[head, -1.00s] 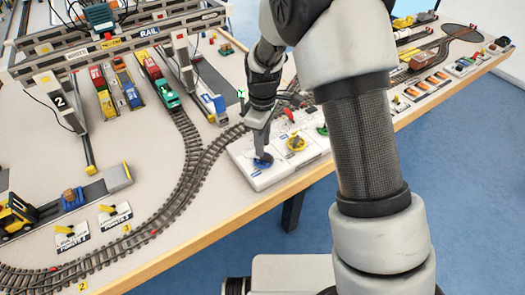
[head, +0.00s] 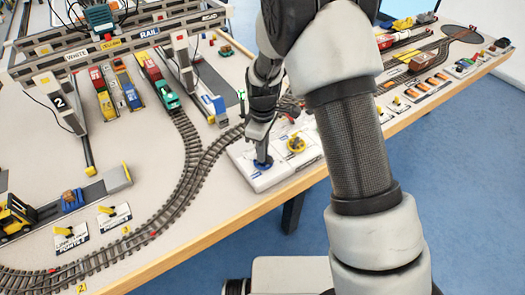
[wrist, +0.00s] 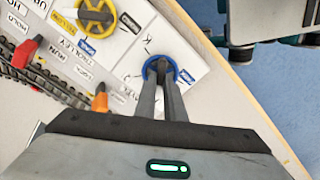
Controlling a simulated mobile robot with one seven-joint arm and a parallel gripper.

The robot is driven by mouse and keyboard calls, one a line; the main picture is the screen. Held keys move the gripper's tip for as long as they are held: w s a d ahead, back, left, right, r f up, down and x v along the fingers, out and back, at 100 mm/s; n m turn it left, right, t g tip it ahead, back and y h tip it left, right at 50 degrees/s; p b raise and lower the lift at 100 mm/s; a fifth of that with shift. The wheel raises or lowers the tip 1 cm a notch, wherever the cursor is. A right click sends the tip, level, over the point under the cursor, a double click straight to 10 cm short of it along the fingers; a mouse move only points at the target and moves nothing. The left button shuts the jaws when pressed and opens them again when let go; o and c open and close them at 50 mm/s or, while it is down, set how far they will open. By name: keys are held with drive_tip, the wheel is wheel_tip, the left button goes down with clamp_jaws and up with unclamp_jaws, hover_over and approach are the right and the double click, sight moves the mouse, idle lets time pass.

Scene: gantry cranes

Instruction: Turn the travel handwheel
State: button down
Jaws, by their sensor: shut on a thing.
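A blue handwheel (head: 256,170) sits on the white control panel (head: 272,180) near the table's front edge. In the wrist view the blue wheel (wrist: 175,61) shows as a ring around my fingertips. My gripper (head: 263,163) points down into it, and in the wrist view its fingers (wrist: 161,68) are closed together at the wheel's middle. The fingers hide the part they hold. I cannot read a label that surely names this wheel. A yellow handwheel (head: 296,145) is beside it on the panel, apart from my gripper.
Curved railway track (head: 186,190) runs left of the panel. An orange lever (wrist: 100,97) and a red lever (wrist: 24,52) stand near my gripper. The gantry crane (head: 150,35) with toy trains under it is at the back left. The table edge (head: 225,225) is close in front.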

drive_tip(key=m, duration=0.3)
drive_tip(key=shift+m, duration=0.4)
drive_tip(key=m, duration=0.3)
drive_tip(key=shift+w+m, duration=0.1)
drive_tip(key=shift+m, duration=0.2)
drive_tip(key=m, duration=0.6)
drive_tip(key=shift+d, duration=0.15)
drive_tip(key=shift+m, duration=0.3)
drive_tip(key=c, duration=1.8)
unclamp_jaws()
drive_tip(key=shift+c, duration=0.2)
drive_tip(key=shift+r, duration=0.15)
